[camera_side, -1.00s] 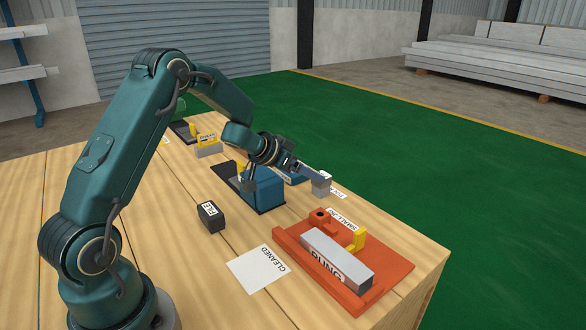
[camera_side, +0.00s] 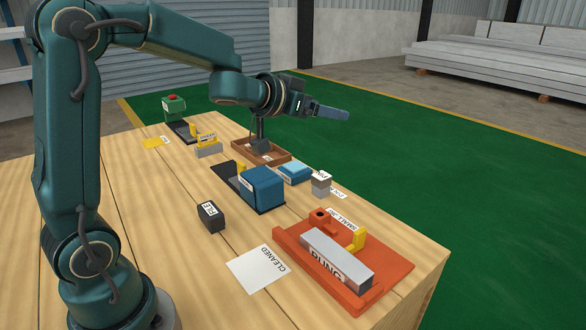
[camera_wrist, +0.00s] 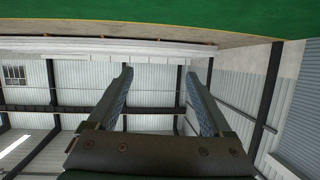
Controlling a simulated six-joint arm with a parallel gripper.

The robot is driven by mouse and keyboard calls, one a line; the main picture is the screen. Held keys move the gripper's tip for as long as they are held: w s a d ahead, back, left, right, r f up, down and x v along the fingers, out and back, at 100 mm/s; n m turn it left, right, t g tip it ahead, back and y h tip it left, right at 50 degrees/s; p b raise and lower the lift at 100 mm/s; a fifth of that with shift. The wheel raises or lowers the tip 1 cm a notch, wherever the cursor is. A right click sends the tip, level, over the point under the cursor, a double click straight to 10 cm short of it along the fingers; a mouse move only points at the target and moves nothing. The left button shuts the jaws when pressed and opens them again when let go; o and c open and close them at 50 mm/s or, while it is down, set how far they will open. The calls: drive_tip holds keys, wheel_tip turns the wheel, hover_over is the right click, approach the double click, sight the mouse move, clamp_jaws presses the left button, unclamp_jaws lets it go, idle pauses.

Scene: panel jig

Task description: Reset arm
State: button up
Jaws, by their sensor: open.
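My gripper (camera_side: 328,111) is raised above the far right part of the bench in the side view and points to the right, roughly level. In the wrist view its two fingers (camera_wrist: 160,95) stand apart with nothing between them. Behind them only the green floor, the wall and stacked pale beams show, upside down. My gripper touches nothing on the bench.
On the wooden bench (camera_side: 185,240) stand an orange jig (camera_side: 388,285) holding a grey block marked RUNG (camera_side: 335,258), a blue block (camera_side: 262,188), a dark FILE block (camera_side: 211,217), a CLEANED card (camera_side: 258,268) and a brown tray (camera_side: 245,158). The air around my gripper is clear.

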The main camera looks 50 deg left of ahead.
drive_tip(key=s+d+r+n+g+y, duration=0.1)
drive_tip(key=s+d+r+n+y, duration=0.2)
drive_tip(key=s, duration=0.7)
drive_tip(key=s+d+f+m+g+h, duration=0.1)
drive_tip(key=s+d+f+g+h, duration=0.1)
drive_tip(key=s+f, duration=0.3)
drive_tip(key=s+d+f+m+g+h, duration=0.2)
drive_tip(key=s+d+f+g, duration=0.3)
drive_tip(key=s, duration=0.6)
drive_tip(key=shift+s+d+f+m, duration=0.15)
drive_tip(key=shift+s+f+m, duration=0.15)
drive_tip(key=shift+s, duration=0.1)
